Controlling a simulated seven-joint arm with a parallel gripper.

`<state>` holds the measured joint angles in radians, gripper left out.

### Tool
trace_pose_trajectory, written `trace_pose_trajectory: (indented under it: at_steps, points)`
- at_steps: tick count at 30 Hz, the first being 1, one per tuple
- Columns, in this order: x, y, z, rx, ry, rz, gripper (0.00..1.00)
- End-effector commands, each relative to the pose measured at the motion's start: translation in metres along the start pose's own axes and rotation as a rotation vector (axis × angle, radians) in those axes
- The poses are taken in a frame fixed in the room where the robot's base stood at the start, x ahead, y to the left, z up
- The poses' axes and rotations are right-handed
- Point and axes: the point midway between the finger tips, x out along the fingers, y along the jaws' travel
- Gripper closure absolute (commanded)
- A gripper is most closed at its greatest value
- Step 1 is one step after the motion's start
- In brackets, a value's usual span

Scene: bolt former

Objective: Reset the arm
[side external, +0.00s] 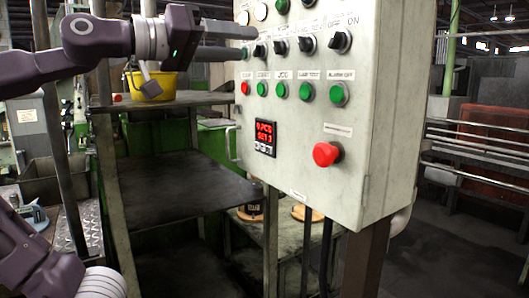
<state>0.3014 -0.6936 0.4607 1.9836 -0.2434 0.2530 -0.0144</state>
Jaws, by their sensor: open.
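My gripper (247,42) is at the upper left, at the end of my purple arm. Its two dark grey fingers point right, one above the other with a gap between them, and nothing shows in the gap. The fingertips overlap the left edge of the grey control panel (380,120) in the picture. I cannot tell whether they touch it. The panel carries black rotary knobs (307,44), a row of green buttons (338,95), a small red button (245,88), a lit red display (265,134) and a large red mushroom button (326,154).
A yellow bucket (155,88) stands on a shelf behind my arm. A dark lower shelf (185,195) and metal posts (118,190) stand left of the panel. Round items (308,213) lie on a low table below it. Railings (470,175) stand at the right.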

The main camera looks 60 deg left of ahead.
Motion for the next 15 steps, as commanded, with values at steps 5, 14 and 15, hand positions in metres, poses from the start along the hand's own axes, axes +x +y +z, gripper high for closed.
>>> trace_pose_trajectory:
  at_steps: [5, 14, 15]
  points:
    - [0.0, 0.001, 0.009, 0.01, -0.022, -0.002, 0.54]
    - [-0.052, -0.021, 0.238, 0.303, -0.644, -0.128, 0.54]
    - [-0.067, -0.031, 0.265, 0.344, -0.732, -0.158, 0.54]
